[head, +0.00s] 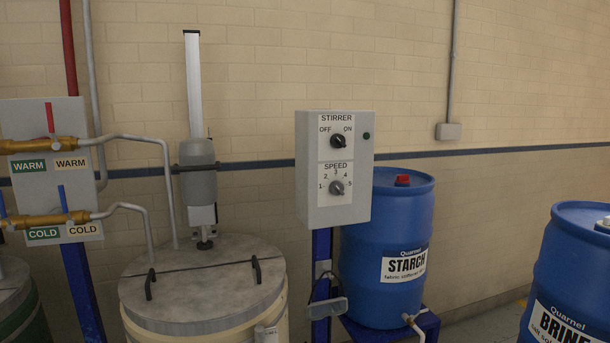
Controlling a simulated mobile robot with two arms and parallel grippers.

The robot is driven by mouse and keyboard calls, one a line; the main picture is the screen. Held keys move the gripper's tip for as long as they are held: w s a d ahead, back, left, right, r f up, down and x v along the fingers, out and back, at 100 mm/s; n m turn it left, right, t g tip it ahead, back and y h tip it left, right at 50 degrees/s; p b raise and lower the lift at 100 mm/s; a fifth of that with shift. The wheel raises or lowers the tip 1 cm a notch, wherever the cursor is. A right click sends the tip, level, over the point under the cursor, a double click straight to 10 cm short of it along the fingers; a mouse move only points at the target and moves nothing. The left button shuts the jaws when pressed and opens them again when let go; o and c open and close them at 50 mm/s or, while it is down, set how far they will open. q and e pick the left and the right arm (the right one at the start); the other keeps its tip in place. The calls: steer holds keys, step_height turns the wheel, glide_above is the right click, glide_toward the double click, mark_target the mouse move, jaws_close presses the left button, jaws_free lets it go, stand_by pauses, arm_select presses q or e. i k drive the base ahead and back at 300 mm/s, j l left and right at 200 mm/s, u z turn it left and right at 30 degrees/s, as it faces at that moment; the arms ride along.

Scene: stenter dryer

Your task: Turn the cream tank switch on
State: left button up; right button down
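The cream tank (205,327) stands at the lower middle with a grey lid and two black handles. A grey control box (309,170) stands to its right on a blue post. Its upper panel reads STIRRER and has a black rotary switch (337,141) between OFF on the left and ON on the right. A small dark green lamp (366,135) on the box looks unlit. Neither gripper shows in the head view.
A stirrer motor (197,184) rises from the tank lid. WARM and COLD brass valves (40,146) with pipes are at the left. A blue STARCH drum (388,230) stands right of the box, and a BRINE drum (570,270) stands farther right.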

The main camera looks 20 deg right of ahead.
mark_target(337, 140)
steer(key=i+j, duration=0.1)
steer(key=i+j+z, duration=0.25)
steer(key=z, duration=0.25)
steer(key=i+j+z, duration=0.15)
steer(key=j+z, duration=0.3)
